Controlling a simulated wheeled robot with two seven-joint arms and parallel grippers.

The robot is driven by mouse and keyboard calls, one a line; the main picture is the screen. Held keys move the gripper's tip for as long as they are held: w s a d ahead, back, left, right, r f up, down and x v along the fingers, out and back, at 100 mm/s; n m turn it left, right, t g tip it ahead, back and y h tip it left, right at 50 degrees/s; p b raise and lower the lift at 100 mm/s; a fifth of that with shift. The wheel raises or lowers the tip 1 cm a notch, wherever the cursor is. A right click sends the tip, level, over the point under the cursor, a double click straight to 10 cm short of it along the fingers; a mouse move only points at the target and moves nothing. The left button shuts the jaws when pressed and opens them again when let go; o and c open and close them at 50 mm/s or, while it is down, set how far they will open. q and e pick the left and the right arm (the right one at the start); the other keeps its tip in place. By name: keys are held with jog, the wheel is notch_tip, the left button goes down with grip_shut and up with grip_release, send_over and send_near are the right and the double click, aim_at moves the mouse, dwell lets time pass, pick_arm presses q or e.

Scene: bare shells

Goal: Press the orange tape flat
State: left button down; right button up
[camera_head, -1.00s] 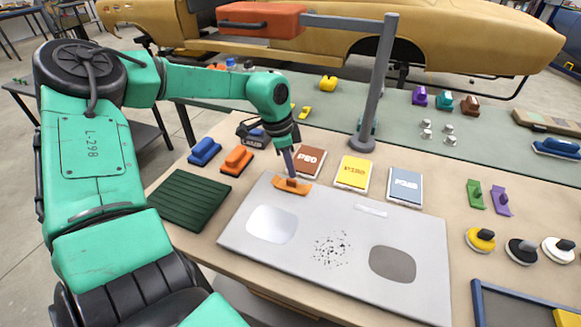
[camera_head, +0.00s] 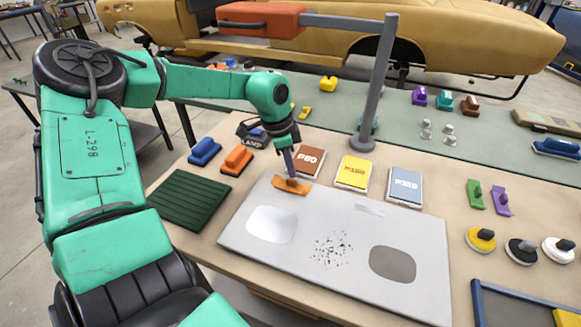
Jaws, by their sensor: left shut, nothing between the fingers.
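The orange tape (camera_head: 291,188) is a short strip near the far left edge of the light grey panel (camera_head: 340,215). My left gripper (camera_head: 291,179) points down onto the tape and is shut, with nothing held. Its tips appear to touch the tape or hover just over it; I cannot tell which. The gripper hides the tape's middle. My right gripper is not in view.
The panel carries a pale patch (camera_head: 270,225), dark specks (camera_head: 330,248) and a grey patch (camera_head: 392,264). Blue (camera_head: 204,151) and orange (camera_head: 236,160) blocks and a dark green ribbed mat (camera_head: 189,199) lie left.

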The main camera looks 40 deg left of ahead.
aim_at(291, 180)
pick_arm(q)
jog(key=shift+b+x, duration=0.75)
jog(key=shift+x, duration=0.05)
jog(key=shift+s+a+r, duration=0.1)
jog(key=shift+s, duration=0.05)
dwell(0.7)
jog(key=shift+w+d+p+v, duration=0.15)
jog(key=shift+p+v, duration=0.55)
jog(key=shift+v, duration=0.4)
jog(key=shift+w+d+p+v, duration=0.2)
jog(key=shift+p+v, duration=0.45)
jog(key=shift+v, duration=0.5)
jog(key=shift+w+d+p+v, duration=0.15)
jog(key=shift+p+v, duration=0.55)
jog(key=shift+v, duration=0.4)
jog(key=shift+r, duration=0.15)
